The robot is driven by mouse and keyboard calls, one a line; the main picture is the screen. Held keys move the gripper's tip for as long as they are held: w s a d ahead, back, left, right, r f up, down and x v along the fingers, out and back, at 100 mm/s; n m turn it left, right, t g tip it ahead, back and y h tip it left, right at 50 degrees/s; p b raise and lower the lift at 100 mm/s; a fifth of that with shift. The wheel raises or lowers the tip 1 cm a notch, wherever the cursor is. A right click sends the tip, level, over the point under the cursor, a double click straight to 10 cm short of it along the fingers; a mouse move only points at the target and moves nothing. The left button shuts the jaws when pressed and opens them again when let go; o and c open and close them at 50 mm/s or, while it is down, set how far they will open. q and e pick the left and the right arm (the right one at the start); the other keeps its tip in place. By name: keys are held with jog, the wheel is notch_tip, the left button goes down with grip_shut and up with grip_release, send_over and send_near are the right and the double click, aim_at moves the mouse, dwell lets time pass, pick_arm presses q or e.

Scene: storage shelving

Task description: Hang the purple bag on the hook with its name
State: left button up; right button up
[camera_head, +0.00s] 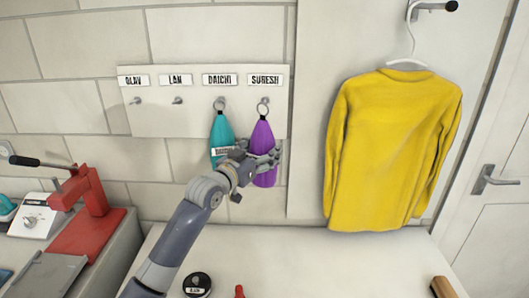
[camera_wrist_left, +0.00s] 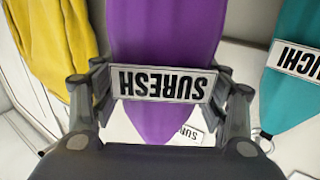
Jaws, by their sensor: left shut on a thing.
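The purple bag (camera_head: 263,138) is upright below the "SURESH" sign (camera_head: 265,79), with its ring at the hook under that sign. I cannot tell for sure whether the ring is around the hook. My left gripper (camera_head: 268,158) is shut on the bag's lower half. In the left wrist view the purple bag (camera_wrist_left: 160,30) sits between the fingers of the gripper (camera_wrist_left: 158,90), and its white name tag (camera_wrist_left: 163,83) reads "SURESH". The hook board (camera_head: 150,118) also carries signs "OLAV", "LAN" and "DAICHI". My right gripper is not in view.
A teal bag (camera_head: 221,130) hangs under "DAICHI", close left of the purple one. The hooks under "OLAV" (camera_head: 136,100) and "LAN" (camera_head: 177,100) are empty. A yellow sweater (camera_head: 393,150) hangs to the right. A round black tin (camera_head: 197,284) stands on the white surface below.

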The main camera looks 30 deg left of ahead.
pick_arm(q)
jog(key=w+a+f+b, duration=0.1)
jog(key=w+a+b, duration=0.2)
jog(key=w, duration=0.3)
jog(key=shift+w+a+b, duration=0.35)
jog(key=shift+a+b, duration=0.05)
jog(key=shift+b, duration=0.3)
jog(key=shift+a, duration=0.1)
dwell(0.7)
